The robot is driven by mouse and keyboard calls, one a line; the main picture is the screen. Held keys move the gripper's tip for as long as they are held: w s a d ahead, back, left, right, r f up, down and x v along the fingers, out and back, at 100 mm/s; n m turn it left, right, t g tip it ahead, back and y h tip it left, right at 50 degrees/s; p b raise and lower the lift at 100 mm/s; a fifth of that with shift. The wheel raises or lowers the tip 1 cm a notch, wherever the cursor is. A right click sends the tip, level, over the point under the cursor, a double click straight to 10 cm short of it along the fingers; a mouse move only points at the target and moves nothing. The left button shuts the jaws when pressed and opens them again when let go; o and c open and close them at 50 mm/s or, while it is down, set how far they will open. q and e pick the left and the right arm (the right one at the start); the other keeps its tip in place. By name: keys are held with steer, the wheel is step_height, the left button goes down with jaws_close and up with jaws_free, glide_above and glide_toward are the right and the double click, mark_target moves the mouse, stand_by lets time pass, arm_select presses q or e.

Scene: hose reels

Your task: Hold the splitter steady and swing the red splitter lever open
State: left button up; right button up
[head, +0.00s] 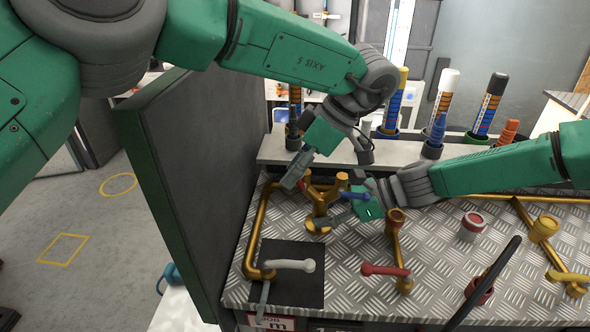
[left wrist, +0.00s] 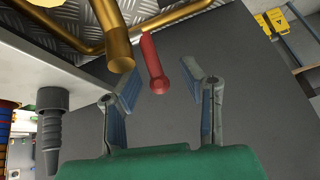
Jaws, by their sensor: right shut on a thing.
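The brass splitter (head: 322,200) is a forked pipe piece on the checkered metal bench top. My right gripper (head: 335,221) comes in from the right and is shut on the splitter's lower part; its fingers partly hide it. A blue lever (head: 356,196) lies just above the right gripper. The red splitter lever (left wrist: 154,62) shows in the left wrist view beside the end of a brass branch (left wrist: 118,42). My left gripper (left wrist: 163,85) is open, with the lever's rounded red end between and just ahead of its fingertips. In the head view, the left gripper (head: 296,184) hides most of this lever.
A white-handled valve (head: 290,265) and a red-handled valve (head: 385,270) stand on pipes nearer the front. A dark upright panel (head: 190,170) borders the bench at left. Marker-like tubes (head: 445,92) stand along the back shelf. A black hose (head: 490,280) rises at front right.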

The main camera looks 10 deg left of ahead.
arm_select(q)
steer(key=v, duration=0.7)
steer(key=shift+d+r, duration=0.2)
steer(key=shift+o, duration=0.2)
steer(key=shift+w, duration=0.2)
steer(key=a+n, duration=0.1)
steer(key=w+r+n+t+h, duration=0.1)
steer(key=a+n+t, duration=0.1)
steer(key=n, duration=0.1)
steer(key=shift+w+a+r+h, duration=0.25)
steer(key=shift+w+a+h, duration=0.1)
steer(key=shift+h, duration=0.05)
steer(key=s+a+r+n+t+h, duration=0.3)
steer(key=s+n+h, duration=0.35)
steer(key=n, duration=0.45)
steer(key=x, duration=1.1)
steer(key=shift+f, duration=0.45)
